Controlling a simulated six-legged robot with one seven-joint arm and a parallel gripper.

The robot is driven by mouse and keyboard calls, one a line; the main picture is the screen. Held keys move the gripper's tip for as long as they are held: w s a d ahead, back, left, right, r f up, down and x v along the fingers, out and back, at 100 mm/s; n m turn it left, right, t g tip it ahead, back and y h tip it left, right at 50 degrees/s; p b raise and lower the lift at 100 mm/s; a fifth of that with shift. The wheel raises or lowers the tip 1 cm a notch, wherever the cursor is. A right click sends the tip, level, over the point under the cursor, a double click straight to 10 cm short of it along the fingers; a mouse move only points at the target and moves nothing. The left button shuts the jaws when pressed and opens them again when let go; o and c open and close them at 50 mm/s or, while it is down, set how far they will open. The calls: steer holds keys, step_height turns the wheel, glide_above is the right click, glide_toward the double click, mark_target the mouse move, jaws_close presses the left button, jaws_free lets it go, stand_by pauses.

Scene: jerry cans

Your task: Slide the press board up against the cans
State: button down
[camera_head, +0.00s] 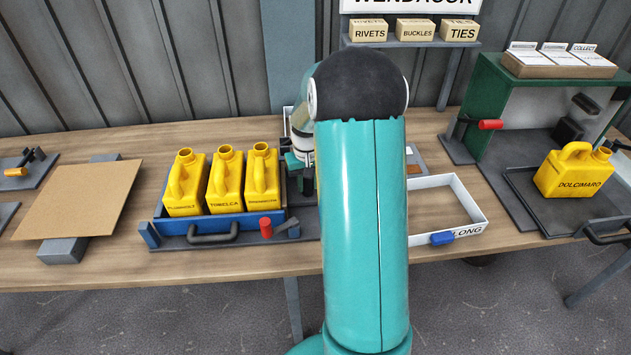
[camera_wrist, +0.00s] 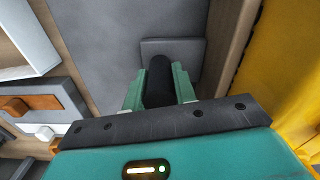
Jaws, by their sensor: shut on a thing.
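Three yellow cans (camera_head: 222,180) stand in a row in a blue tray (camera_head: 225,226) left of my arm. My gripper (camera_head: 302,175) is just right of them, partly hidden by my arm. In the wrist view my gripper (camera_wrist: 160,88) is shut on a black handle (camera_wrist: 159,80) that rises from a grey plate (camera_wrist: 185,48). A brown upright board (camera_wrist: 228,45), seemingly the press board, stands beside this plate. A yellow can (camera_wrist: 280,70) shows just beyond the board; whether they touch is unclear.
A red-knobbed lever (camera_head: 266,228) and dark handle (camera_head: 213,236) are at the tray's front. A white bin (camera_head: 452,207) is right of my arm. A separate yellow can (camera_head: 574,172) sits on a dark tray. A tan panel (camera_head: 80,200) lies at left.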

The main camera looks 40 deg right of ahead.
steer(key=c, duration=1.1)
jaws_free()
steer(key=shift+r, duration=0.15)
step_height(320, 180, up, 14)
steer(key=shift+f, duration=0.2)
